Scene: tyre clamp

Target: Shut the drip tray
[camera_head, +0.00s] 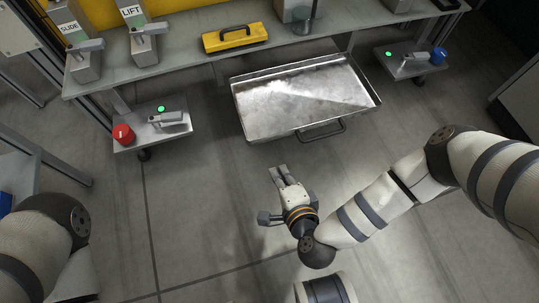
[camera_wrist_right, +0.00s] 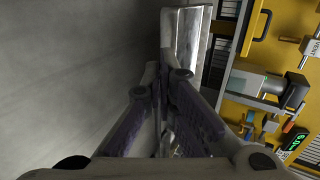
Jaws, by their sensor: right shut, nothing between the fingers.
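The drip tray (camera_head: 300,98) is a shallow, empty metal tray. In the head view it sticks out well past the front of the bench, so it stands open. Its dark bar handle (camera_head: 321,131) is on the front wall, right of the middle. My right gripper (camera_head: 281,173) is shut and empty. It points at the tray's front, left of the handle and apart from it in the picture. In the right wrist view the shut fingers (camera_wrist_right: 168,68) show with the metal tray (camera_wrist_right: 184,45) beyond them. My left gripper is out of view.
The bench (camera_head: 190,58) carries a yellow case (camera_head: 235,39) and levers marked SLIDE and LIFT. A low stand with a red knob (camera_head: 123,133) is left of the tray, one with a blue knob (camera_head: 439,56) is right. The floor before the tray is clear apart from my arm.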

